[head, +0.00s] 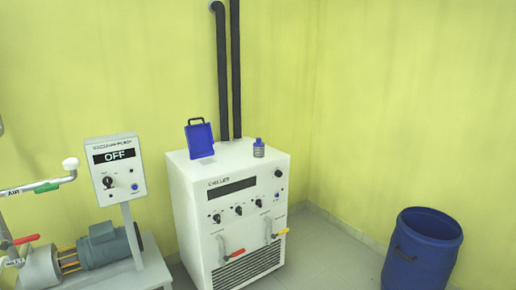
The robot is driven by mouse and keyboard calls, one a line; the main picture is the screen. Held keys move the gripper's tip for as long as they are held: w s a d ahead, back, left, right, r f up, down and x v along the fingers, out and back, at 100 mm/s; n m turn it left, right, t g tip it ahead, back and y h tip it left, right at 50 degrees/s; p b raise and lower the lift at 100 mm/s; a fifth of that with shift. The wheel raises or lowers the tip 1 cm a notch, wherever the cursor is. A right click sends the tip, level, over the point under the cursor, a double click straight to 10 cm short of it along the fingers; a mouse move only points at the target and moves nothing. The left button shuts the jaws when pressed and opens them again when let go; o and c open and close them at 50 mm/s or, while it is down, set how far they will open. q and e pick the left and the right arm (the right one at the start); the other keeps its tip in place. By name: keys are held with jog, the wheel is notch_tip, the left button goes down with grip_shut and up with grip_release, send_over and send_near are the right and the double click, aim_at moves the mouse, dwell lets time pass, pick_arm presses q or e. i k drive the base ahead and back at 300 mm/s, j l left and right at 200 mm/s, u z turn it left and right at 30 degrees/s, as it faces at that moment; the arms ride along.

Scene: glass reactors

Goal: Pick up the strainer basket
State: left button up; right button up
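I cannot make out a strainer basket for certain in the head view. A blue case-like object (200,139) with a dark handle at its top stands on the white chiller (232,206), towards its left back part. A small bottle (259,149) with a blue cap and a grey lower part stands to its right on the same top. Neither of my grippers is in view.
A blue drum (422,250) stands on the floor at the right. A vacuum pump control box (114,168) reading OFF stands above a pump motor (107,247) at the left. Dark pipes (222,75) run up behind the chiller. Floor (335,252) between chiller and drum is clear.

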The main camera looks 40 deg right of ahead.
aim_at(259, 147)
jog(key=i+l, duration=0.6)
jog(key=l, duration=0.2)
jog(key=i+l, duration=0.3)
jog(key=i+l+u, duration=0.1)
jog(key=i+l, duration=0.2)
jog(key=l, duration=0.2)
